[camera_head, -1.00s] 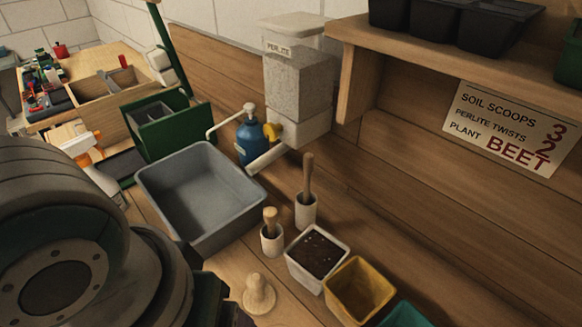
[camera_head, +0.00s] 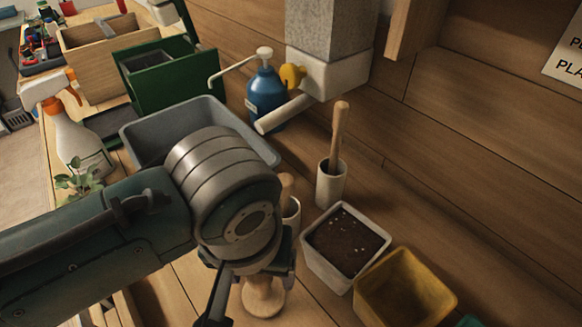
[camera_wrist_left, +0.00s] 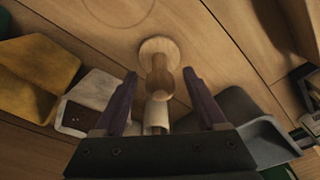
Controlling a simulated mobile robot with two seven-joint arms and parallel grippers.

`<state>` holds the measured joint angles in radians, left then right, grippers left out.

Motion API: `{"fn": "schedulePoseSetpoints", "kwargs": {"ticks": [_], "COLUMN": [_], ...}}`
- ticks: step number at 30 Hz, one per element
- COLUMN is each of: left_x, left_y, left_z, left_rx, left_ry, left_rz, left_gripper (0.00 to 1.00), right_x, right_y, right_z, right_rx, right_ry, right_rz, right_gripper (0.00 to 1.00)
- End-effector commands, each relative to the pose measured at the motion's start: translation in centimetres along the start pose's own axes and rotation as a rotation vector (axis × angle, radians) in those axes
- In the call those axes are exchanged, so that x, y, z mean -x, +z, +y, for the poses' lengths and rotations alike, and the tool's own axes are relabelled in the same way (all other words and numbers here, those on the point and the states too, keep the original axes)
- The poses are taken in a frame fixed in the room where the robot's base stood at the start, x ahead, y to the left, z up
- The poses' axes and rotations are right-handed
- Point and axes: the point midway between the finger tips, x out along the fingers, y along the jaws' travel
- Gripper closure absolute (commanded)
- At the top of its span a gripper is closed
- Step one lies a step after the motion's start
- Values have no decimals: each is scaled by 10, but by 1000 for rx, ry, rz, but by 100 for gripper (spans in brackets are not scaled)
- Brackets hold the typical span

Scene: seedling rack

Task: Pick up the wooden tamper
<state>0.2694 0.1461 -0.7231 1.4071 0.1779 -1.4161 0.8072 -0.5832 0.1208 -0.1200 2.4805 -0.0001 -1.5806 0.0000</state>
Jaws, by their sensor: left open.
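The wooden tamper (camera_head: 264,299) stands on the bench in the head view, with a round base and its upper part partly hidden by my left gripper. In the left wrist view the tamper (camera_wrist_left: 158,49) shows its pale round base and a knobbed handle between the fingers. My left gripper (camera_head: 251,287) is over the tamper, also seen in the left wrist view (camera_wrist_left: 160,78). Its purple-grey fingers are open, one on each side of the handle, with gaps visible. I cannot tell its exact height. My right gripper is not in view.
Near the tamper are a white soil pot (camera_head: 343,274), a yellow pot (camera_head: 382,303) and a white cup with a wooden-handled tool (camera_head: 331,187). A grey tub (camera_head: 243,137), blue bottle (camera_head: 264,92) and spray bottle (camera_head: 77,141) stand farther back.

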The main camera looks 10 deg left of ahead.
Motion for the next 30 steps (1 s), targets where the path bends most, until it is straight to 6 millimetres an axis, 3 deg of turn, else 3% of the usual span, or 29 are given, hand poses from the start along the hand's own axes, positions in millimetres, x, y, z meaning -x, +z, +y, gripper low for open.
{"fn": "schedulePoseSetpoints", "kwargs": {"ticks": [4,13,30], "left_x": [-22,-26,-25], "left_y": [0,-1,0], "left_z": [0,0,0], "left_rx": [-1,-1,-1], "left_ry": [-2,0,-1], "left_rz": [0,1,1], "left_gripper": [26,26,91], "right_x": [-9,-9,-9], "right_y": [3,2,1], "right_z": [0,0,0], "right_rx": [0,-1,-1], "right_ry": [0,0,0], "right_rz": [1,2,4], "right_gripper": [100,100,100]}}
